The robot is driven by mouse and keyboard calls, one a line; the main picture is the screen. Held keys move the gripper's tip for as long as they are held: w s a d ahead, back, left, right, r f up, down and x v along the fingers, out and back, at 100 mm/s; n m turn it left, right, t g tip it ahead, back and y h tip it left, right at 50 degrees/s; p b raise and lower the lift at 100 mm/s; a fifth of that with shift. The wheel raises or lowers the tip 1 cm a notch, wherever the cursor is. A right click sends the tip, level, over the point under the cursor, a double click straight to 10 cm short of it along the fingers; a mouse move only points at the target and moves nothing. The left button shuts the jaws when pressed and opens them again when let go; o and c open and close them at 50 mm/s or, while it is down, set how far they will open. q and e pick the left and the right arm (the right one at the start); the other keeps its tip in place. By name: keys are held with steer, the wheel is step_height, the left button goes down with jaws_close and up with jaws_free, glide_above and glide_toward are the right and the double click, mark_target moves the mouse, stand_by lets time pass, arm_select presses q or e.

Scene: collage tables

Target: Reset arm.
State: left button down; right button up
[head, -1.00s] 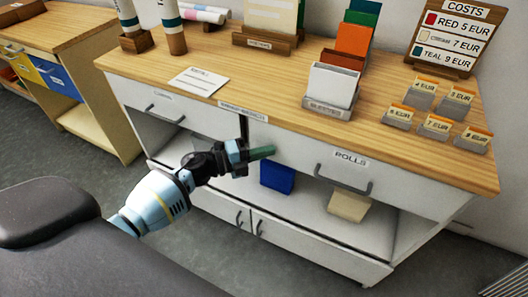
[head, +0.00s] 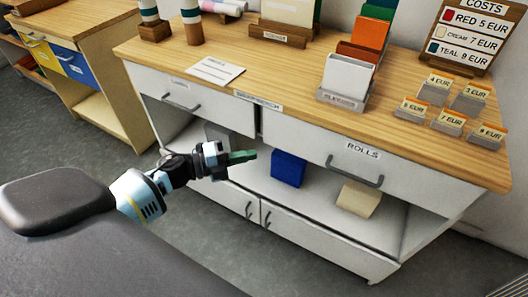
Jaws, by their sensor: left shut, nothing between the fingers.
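My left gripper (head: 240,157) is in the head view, in front of the white cabinet (head: 225,98), below its drawers. Its greenish fingers are shut with nothing between them, and they point right. It touches no drawer handle that I can see. My right gripper is not in view.
The wooden tabletop (head: 290,62) holds a card rack (head: 346,78), a costs sign (head: 466,30) and several price tags. The drawer handles (head: 354,174) stick out. A blue box (head: 288,168) and a cream box (head: 358,198) sit on the open shelf. Grey floor (head: 110,152) is clear at left.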

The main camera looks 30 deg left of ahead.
arm_select(q)
steer(key=shift+v, duration=1.5)
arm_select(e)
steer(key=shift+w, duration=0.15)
arm_select(q)
steer(key=shift+s+r, duration=0.1)
steer(key=shift+s, duration=0.05)
steer(key=s+d+f+n+g+y+p, duration=0.1)
steer(key=s+d+f+n+y+p, duration=0.1)
steer(key=s+n, duration=0.6)
steer(key=s+d+f+n+g+y+p, duration=0.1)
steer(key=s+d+f+n+y+p, duration=0.2)
steer(key=s+n, duration=0.5)
steer(key=s+d+f+n+g+y+p, duration=0.2)
steer(key=s+d+n+y+p, duration=0.3)
steer(key=s, duration=1.2)
steer(key=f+n, duration=0.1)
steer(key=n, duration=0.3)
steer(key=shift+d+y, duration=0.4)
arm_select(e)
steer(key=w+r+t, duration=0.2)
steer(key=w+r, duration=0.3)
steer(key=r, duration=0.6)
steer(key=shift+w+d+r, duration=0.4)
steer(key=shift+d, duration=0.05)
arm_select(q)
steer(key=shift+f, duration=0.15)
